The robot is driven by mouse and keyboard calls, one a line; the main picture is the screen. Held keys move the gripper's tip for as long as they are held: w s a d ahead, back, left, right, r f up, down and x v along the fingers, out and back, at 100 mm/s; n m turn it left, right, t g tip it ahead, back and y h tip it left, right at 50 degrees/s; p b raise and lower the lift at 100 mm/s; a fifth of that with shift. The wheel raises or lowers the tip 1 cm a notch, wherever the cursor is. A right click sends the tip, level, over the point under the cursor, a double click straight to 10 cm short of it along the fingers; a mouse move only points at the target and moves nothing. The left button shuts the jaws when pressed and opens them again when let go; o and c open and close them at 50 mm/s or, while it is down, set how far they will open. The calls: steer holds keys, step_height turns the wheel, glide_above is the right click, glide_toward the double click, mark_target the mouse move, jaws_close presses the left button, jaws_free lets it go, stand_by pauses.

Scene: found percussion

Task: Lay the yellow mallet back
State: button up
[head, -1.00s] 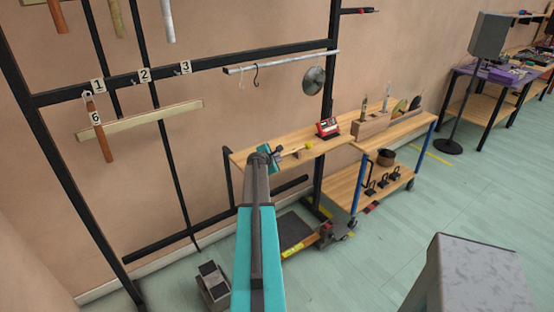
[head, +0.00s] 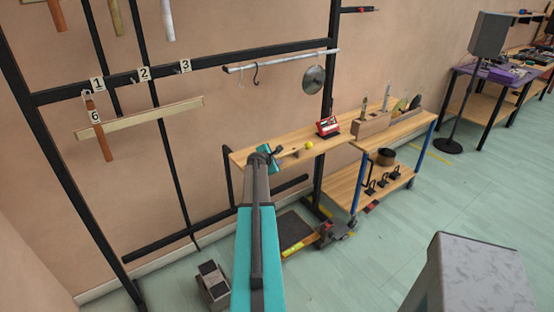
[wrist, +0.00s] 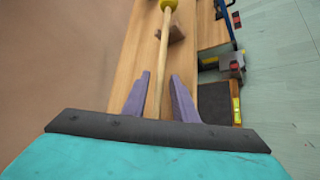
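The yellow mallet has a round yellow head (head: 309,145) and a thin pale wooden handle, over the wooden shelf (head: 330,140). In the wrist view the yellow head (wrist: 169,4) is at the top edge and the handle (wrist: 159,75) runs down between my fingers. A small brown block (wrist: 172,33) lies along the handle near the head; I cannot tell whether they touch. My gripper (wrist: 160,75) is open, with a gap showing on both sides of the handle. The handle's near end is hidden by my gripper. My gripper (head: 279,155) is low over the shelf's left part.
A red device (head: 327,127) stands on the shelf beyond the mallet. A wooden box (head: 371,124) with tools is farther right. A black rack (head: 60,95) with hanging bars is at left. A pan (head: 313,80) hangs above the shelf.

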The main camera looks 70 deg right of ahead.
steer(key=shift+o, duration=0.3)
steer(key=shift+a, duration=0.1)
steer(key=shift+b+v, duration=0.5)
steer(key=shift+v, duration=1)
steer(key=b+v, duration=0.2)
steer(key=v, duration=0.8)
steer(key=shift+a+r+b, duration=0.2)
steer(key=shift+a+b, duration=0.05)
steer(key=shift+b, duration=0.05)
